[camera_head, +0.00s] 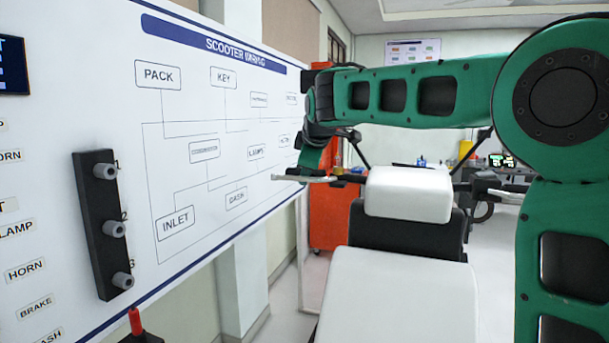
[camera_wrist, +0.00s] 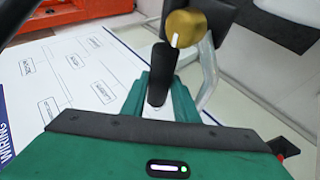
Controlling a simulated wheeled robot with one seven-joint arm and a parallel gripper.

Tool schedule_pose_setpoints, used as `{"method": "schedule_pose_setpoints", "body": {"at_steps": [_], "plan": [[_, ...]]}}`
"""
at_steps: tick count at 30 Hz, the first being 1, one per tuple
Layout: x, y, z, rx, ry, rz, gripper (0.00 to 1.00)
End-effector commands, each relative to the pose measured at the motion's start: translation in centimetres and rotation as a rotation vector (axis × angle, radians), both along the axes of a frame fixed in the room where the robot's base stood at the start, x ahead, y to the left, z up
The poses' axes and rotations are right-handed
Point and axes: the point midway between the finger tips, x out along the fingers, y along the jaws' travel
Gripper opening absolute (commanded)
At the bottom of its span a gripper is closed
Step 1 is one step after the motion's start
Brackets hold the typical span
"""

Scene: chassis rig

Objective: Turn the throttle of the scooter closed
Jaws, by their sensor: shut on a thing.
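The scooter's throttle is a black grip (camera_wrist: 160,75) at the end of the handlebar. Beside it are a gold collar (camera_wrist: 186,30) with a white mark line and a pale brake lever (camera_wrist: 209,72). My gripper (camera_wrist: 161,100) has its green fingers on either side of the grip and is shut on it. In the head view, my gripper (camera_head: 310,168) is at the left end of the handlebar, hiding most of the grip. The brake lever (camera_head: 300,179) sticks out to the left there. The scooter's white seat (camera_head: 400,292) is at the lower middle.
A white wiring board (camera_head: 180,60) stands close on the left, with a black strip of grey knobs (camera_head: 104,228) on it. A red cabinet (camera_head: 327,215) stands behind the handlebar. A red-topped thing (camera_head: 135,322) is at the lower left. Floor shows between board and scooter.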

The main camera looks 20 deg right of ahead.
Motion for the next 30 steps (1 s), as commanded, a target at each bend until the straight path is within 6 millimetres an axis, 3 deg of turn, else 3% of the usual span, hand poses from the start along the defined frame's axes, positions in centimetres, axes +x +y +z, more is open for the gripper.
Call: {"method": "schedule_pose_setpoints", "body": {"at_steps": [15, 16, 18, 30], "plan": [[0.01, -0.18, 0.01, -0.011, -0.018, -0.004, 0.05], [0.0, -0.18, 0.02, -0.011, -0.018, -0.004, 0.29], [0.0, -0.17, 0.0, -0.011, -0.017, -0.004, 0.46], [-0.14, 0.1, -0.03, -0.011, -0.012, 0.001, 0.46]]}}
